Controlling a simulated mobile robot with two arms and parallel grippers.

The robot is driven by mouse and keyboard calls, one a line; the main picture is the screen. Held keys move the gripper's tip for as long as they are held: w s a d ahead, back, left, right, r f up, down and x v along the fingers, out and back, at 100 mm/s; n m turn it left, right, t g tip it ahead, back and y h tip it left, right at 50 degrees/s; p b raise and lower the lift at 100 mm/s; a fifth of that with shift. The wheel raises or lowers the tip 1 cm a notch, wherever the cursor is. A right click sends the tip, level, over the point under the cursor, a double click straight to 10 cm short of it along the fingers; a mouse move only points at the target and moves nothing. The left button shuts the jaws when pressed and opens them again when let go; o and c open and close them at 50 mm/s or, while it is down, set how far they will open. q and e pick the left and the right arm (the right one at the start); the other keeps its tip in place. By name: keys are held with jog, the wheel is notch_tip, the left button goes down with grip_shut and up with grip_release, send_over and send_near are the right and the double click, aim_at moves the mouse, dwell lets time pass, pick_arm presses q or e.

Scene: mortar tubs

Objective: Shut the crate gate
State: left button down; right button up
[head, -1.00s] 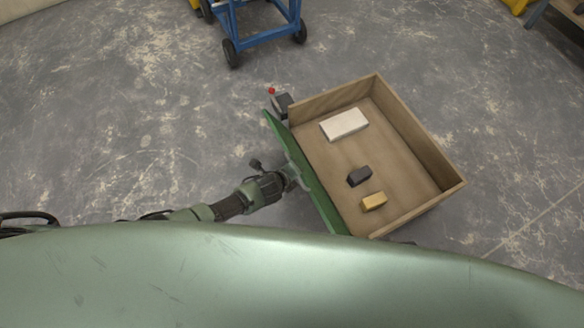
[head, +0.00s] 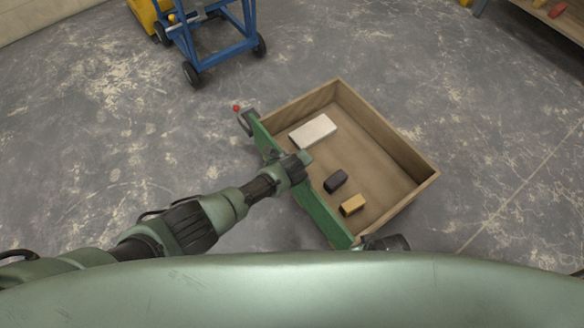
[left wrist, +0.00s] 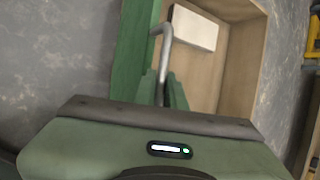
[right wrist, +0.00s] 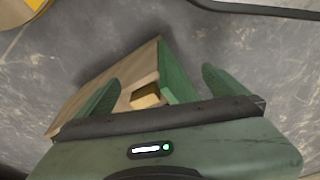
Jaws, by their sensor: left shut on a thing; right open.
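The wooden crate (head: 395,145) stands on the floor with its green gate (head: 325,215) along its left side. The gate looks nearly flush with the crate's edges; I cannot tell whether a small gap remains. My left gripper (head: 300,160) is shut on the gate's grey metal handle (left wrist: 165,45), and its fingers hide part of it. A dark latch piece with a red knob (head: 236,108) sits at the gate's far end. My right gripper (right wrist: 160,88) is open and empty near the crate's near corner, where the gate's end (right wrist: 176,75) shows between its fingers.
Inside the crate lie a white block (head: 313,131), a black block (head: 335,181) and a yellow block (head: 352,204). A blue wheeled cart (head: 215,45) stands behind, with something yellow beside it. A shelf (head: 550,18) is at the far right. The floor around the crate is clear.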

pick_arm(q)
jog(key=shift+d+r, duration=0.1)
jog(key=shift+d, duration=0.2)
pick_arm(e)
jog(key=shift+w+r, duration=0.1)
jog(key=shift+r, duration=0.25)
pick_arm(q)
jog(key=shift+w+r, duration=0.1)
jog(key=c, duration=1.5)
grip_release()
jog(key=shift+d, duration=0.1)
pick_arm(e)
jog(key=shift+d, duration=0.1)
pick_arm(q)
jog(key=shift+a, duration=0.2)
pick_arm(e)
jog(key=shift+r, duration=0.1)
